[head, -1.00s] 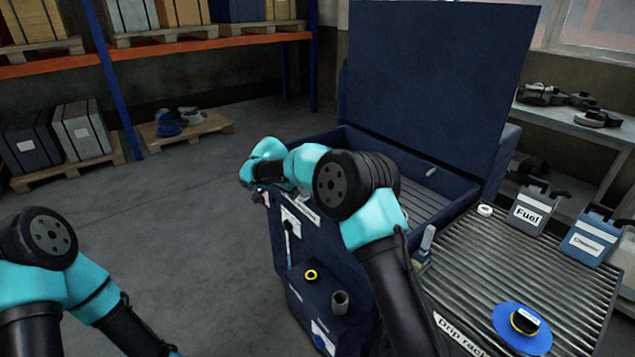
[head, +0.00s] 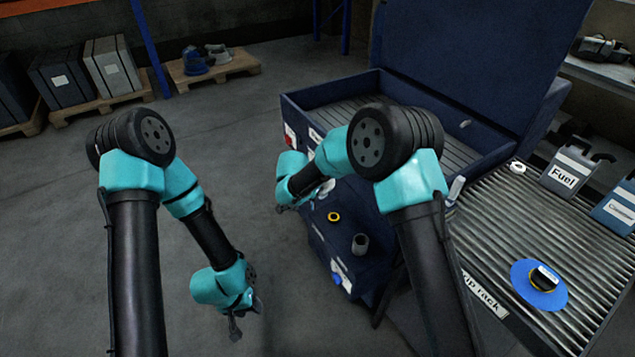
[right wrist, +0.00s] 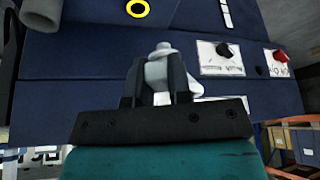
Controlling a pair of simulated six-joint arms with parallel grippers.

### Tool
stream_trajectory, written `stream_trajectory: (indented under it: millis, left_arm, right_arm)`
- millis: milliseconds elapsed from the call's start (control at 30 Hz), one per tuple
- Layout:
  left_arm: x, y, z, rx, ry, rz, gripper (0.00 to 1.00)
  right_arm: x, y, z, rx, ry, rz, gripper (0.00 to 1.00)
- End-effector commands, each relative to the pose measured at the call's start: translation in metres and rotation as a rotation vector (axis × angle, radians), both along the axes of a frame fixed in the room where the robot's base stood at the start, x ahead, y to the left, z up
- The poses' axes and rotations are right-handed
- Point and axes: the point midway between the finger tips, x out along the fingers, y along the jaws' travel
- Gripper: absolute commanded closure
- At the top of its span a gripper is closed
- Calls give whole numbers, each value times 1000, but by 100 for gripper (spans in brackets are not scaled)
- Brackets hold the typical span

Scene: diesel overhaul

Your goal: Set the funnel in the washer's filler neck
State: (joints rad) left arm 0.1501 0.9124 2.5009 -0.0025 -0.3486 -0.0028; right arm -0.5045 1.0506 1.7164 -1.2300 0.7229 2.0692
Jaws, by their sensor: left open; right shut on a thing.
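The washer (head: 300,106) is a large navy box with a raised lid. On its lower step are a yellow ring (head: 334,216) and a grey upright tube (head: 360,243); which one is the filler neck I cannot tell for sure. My right gripper (right wrist: 160,82) is shut on a pale grey piece (right wrist: 157,68) with a narrow end, apparently the funnel. The fingers hide part of it. In the right wrist view the yellow ring (right wrist: 137,8) lies beyond the fingers, apart from the held piece. My left gripper (head: 246,316) is open and empty, low over the floor.
A slatted drip rack (head: 500,235) stands at the right, holding a fuel can (head: 567,172), another can and a blue disc (head: 526,284). Pallets with boxes (head: 85,75) are at the back left. The floor between is clear.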

Motion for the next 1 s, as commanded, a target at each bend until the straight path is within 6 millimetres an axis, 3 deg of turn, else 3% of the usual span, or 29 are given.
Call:
stream_trajectory:
  millis: [400,767,1000]
  left_arm:
    - [0,0,0,0,0,0,53]
    - [0,0,0,0,0,0,53]
    - [0,0,0,0,0,0,53]
  right_arm:
    - [14,-19,-28,-4,-5,-391,100]
    - [14,-20,-29,-4,-6,-403,100]
    - [14,-20,-39,-5,-4,-403,100]
